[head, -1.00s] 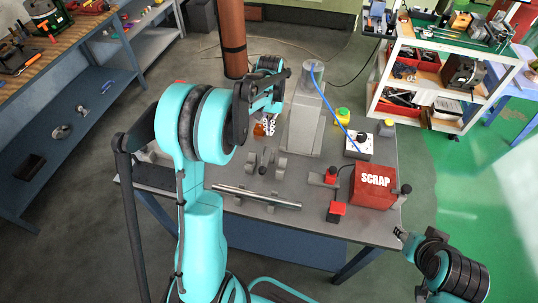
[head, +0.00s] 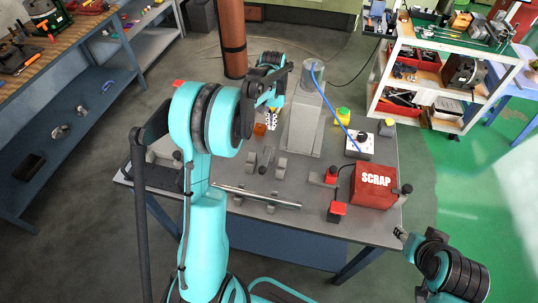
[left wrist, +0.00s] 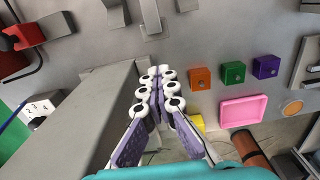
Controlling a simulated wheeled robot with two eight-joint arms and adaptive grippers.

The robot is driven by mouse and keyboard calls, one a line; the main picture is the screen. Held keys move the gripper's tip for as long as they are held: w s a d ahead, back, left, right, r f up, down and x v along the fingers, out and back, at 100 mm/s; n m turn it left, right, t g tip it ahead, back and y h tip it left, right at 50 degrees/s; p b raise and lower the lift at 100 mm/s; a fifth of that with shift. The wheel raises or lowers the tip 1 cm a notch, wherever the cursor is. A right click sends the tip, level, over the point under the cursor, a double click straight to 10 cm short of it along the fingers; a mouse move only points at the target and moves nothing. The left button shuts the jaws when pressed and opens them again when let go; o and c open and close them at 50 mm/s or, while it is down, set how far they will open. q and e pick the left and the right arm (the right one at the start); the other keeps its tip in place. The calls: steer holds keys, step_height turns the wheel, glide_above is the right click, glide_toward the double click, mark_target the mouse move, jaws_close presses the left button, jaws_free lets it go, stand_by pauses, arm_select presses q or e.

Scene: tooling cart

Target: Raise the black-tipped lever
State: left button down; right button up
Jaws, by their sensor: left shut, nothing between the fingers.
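Several small parts with black tips show in the head view, and I cannot tell for certain which is the lever. One black tip (head: 262,170) is at the grey brackets near the table's middle, and a black knob (head: 405,188) is beside the red SCRAP box. My left gripper (head: 271,118) is shut and empty, beside the grey column and behind the brackets. In the left wrist view its fingers (left wrist: 160,73) are together above the grey table, apart from the coloured blocks. My right gripper (head: 400,234) is beyond the table's right front corner, too small to read.
The grey column (head: 303,125) stands close to my left gripper. The red SCRAP box (head: 374,187) and a white box (head: 359,147) are to the right. Orange (left wrist: 201,78), green (left wrist: 233,72) and purple (left wrist: 266,66) blocks and a pink tray (left wrist: 242,111) lie beside the gripper.

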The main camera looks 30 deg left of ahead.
stand_by(0.3)
arm_select(q)
steer(key=shift+w+a+f+b, duration=0.15)
steer(key=shift+w+f, duration=0.1)
steer(key=shift+w, duration=0.2)
steer(key=shift+w+a+f+b, duration=0.15)
steer(key=shift+w+f, duration=0.1)
steer(key=shift+w, duration=0.15)
steer(key=shift+d, duration=0.1)
steer(key=shift+w+a+f+b, duration=0.2)
steer(key=shift+w+f+b, duration=0.2)
steer(key=shift+w+f, duration=0.35)
steer(key=shift+r, duration=0.1)
steer(key=c, duration=1.1)
jaws_free()
steer(key=shift+s, duration=0.1)
